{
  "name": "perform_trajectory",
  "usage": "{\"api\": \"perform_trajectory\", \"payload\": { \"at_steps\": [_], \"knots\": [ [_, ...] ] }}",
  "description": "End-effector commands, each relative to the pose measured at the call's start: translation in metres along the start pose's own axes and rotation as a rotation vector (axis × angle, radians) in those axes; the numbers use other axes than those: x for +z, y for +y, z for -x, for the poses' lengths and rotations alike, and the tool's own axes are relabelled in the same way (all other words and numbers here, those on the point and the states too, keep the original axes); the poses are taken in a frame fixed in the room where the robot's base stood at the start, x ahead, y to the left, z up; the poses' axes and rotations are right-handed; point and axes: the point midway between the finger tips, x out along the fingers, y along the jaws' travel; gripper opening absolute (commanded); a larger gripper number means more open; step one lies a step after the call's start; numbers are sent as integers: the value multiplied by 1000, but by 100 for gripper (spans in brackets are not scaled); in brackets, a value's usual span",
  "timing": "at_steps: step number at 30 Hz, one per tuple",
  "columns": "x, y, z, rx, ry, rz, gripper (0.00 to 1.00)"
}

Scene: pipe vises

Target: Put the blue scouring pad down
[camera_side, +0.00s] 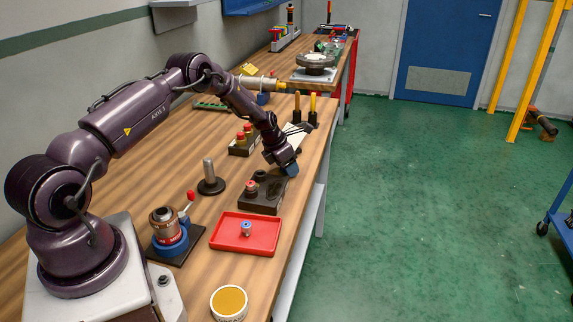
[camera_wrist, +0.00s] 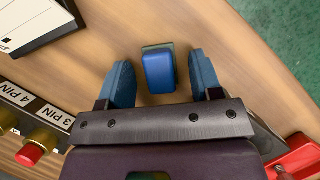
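A dark block with a red knob (camera_side: 262,190) stands just in front of my gripper. A red tray (camera_side: 222,236) holding a small part lies nearer. A post on a round base (camera_side: 210,178) stands to the left. A connector panel (camera_wrist: 35,112) and a white object (camera_wrist: 35,22) flank the left.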

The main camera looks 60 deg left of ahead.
Motion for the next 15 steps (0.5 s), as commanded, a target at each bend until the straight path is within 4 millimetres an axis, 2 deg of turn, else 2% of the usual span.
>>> {"api": "perform_trajectory", "payload": {
  "at_steps": [8, 11, 15],
  "knots": [
    [1, 0, 2, -1, 0, 0, 59],
    [2, 0, 11, 0, -1, 0, 59],
    [2, 0, 35, 1, -2, 1, 59]
  ]
}}
